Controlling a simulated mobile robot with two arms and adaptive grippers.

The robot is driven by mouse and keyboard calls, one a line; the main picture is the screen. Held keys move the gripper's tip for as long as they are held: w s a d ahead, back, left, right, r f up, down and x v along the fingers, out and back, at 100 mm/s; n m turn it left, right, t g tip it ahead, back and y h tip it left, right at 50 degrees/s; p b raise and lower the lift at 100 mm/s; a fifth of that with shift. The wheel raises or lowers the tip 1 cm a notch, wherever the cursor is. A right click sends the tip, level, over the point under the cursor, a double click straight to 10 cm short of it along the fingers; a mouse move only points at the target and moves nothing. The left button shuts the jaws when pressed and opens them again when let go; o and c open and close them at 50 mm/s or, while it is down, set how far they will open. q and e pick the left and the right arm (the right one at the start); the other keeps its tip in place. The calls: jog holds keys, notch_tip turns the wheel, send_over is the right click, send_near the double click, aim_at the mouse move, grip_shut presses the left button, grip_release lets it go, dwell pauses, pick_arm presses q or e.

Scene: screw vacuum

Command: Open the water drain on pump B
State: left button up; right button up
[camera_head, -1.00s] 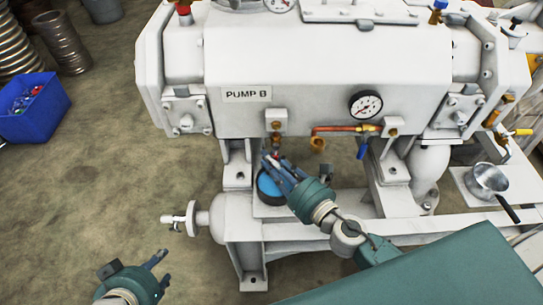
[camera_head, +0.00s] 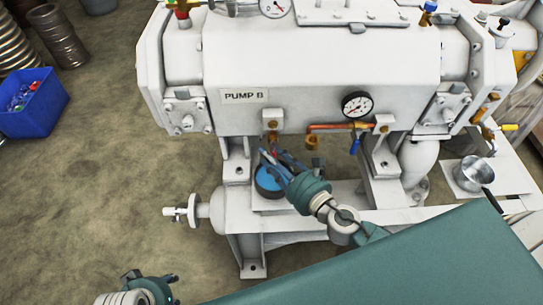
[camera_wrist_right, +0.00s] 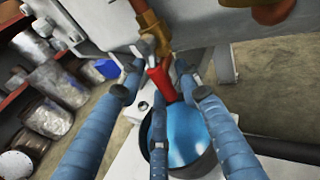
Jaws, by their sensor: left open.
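The white pump labelled PUMP B (camera_head: 244,96) fills the middle of the head view. Under its left side a brass valve hangs, and its red handle (camera_wrist_right: 161,82) points downward in the right wrist view. My right gripper (camera_head: 272,160) is at this valve; its blue fingers (camera_wrist_right: 158,75) stand apart around the red handle, with a gap visible on the left side. Whether any finger touches it is unclear. A dark-rimmed container with blue inside (camera_wrist_right: 186,140) is below the handle. My left gripper (camera_head: 152,276) is open and empty at the bottom left, away from the pump.
A second pipe with a blue handle (camera_head: 355,144) and a pressure gauge (camera_head: 357,104) are to the right. A metal pot (camera_head: 473,172) stands on the right ledge. A blue bin (camera_head: 35,103) is on the floor at left.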

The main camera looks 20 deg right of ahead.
jog(key=shift+s, duration=0.15)
jog(key=v, duration=1.1)
jog(key=shift+s, duration=0.4)
jog(key=shift+d+r, duration=0.1)
